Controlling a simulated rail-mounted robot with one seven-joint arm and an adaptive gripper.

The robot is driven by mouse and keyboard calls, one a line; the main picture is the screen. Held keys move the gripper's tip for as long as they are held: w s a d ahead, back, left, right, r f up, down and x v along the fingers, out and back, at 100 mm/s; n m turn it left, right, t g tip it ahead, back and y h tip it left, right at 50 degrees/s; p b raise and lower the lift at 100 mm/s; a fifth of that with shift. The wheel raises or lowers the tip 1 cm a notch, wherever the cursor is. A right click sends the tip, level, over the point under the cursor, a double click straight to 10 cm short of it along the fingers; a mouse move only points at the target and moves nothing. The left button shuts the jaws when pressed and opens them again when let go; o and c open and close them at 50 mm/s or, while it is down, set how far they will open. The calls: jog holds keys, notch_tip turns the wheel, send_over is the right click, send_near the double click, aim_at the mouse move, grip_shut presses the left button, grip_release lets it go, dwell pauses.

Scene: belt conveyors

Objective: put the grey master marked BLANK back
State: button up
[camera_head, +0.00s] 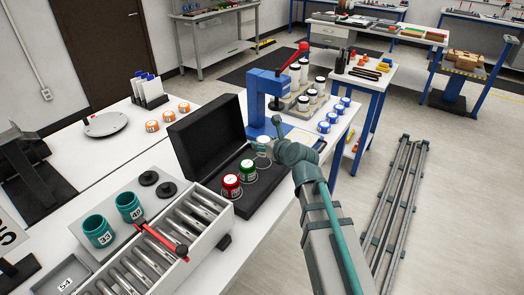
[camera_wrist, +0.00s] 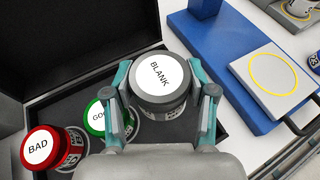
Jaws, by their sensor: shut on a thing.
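The grey master marked BLANK (camera_wrist: 158,75) is upright between the two fingers of my gripper (camera_wrist: 160,88), which is shut on it. In the head view my gripper (camera_head: 272,148) is over the right end of the open black case (camera_head: 213,150), and my arm partly hides the master. The red master marked BAD (camera_wrist: 40,150) and the green master (camera_wrist: 97,116), its label partly hidden by a finger, stand in the case to the left. Part of a pale ring shows on the case floor under the grey master. I cannot tell whether its base touches the floor.
The blue press (camera_head: 262,100) with a red-knobbed lever stands just behind the case. Its plate with a yellow ring (camera_wrist: 274,75) is to the right in the wrist view. A tray of metal pins (camera_head: 150,262) and teal jars (camera_head: 98,230) stand at the front left.

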jog(key=shift+w+a+f, duration=0.2)
jog(key=shift+w+f, duration=0.4)
jog(key=shift+f, duration=0.1)
jog(key=shift+w+a+f, duration=0.2)
jog(key=shift+w+f, duration=0.35)
jog(key=shift+f, duration=1.7)
jog(key=shift+f, duration=0.2)
jog(key=o, duration=1.2)
jog(key=shift+r, duration=0.1)
